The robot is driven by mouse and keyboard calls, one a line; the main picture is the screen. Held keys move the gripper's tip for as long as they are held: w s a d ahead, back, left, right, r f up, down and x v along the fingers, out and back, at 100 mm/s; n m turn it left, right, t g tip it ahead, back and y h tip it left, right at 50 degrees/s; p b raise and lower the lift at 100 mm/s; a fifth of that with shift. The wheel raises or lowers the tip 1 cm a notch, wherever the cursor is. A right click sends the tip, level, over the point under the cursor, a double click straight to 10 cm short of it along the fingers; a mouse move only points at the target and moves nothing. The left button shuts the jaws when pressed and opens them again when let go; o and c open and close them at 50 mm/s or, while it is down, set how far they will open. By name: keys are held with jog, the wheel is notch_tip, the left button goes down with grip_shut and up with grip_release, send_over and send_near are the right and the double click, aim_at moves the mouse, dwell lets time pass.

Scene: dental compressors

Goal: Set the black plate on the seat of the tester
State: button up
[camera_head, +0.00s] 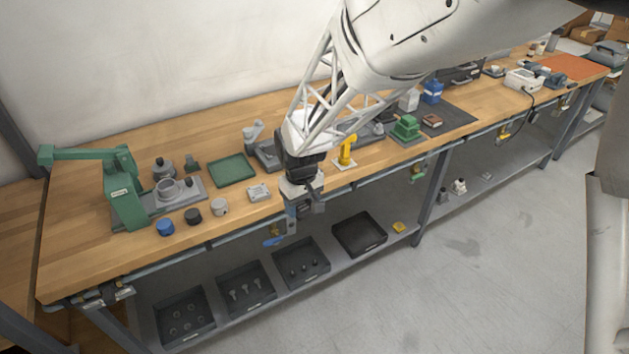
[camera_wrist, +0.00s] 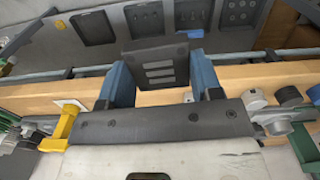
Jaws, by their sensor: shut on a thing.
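The black plate (camera_wrist: 160,68), a dark square piece with several pale slots, shows in the wrist view between the two blue fingers of my gripper (camera_wrist: 158,80). My gripper is shut on it and holds it up near the bench's front edge. In the head view my gripper (camera_head: 303,206) hangs at the front edge, right of the pale square block; the plate is hard to make out there. A green C-shaped stand with a grey base (camera_head: 122,195), possibly the tester, stands at the bench's left end. Its seat cannot be made out for certain.
A yellow stand (camera_head: 346,152) is close right of my gripper. A pale square block (camera_head: 259,192), a green tray (camera_head: 232,170) and a row of small cylinders (camera_head: 192,215) lie to the left. Black trays (camera_head: 359,234) sit on the lower shelf.

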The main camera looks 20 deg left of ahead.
send_near(274, 150)
jog(key=shift+a+f+m, duration=0.1)
jog(key=shift+m, duration=0.3)
dwell(0.3)
jog(key=shift+f, duration=0.1)
dwell(0.3)
jog(key=shift+f, duration=2.35)
jog(key=shift+f, duration=1.1)
dwell(2.1)
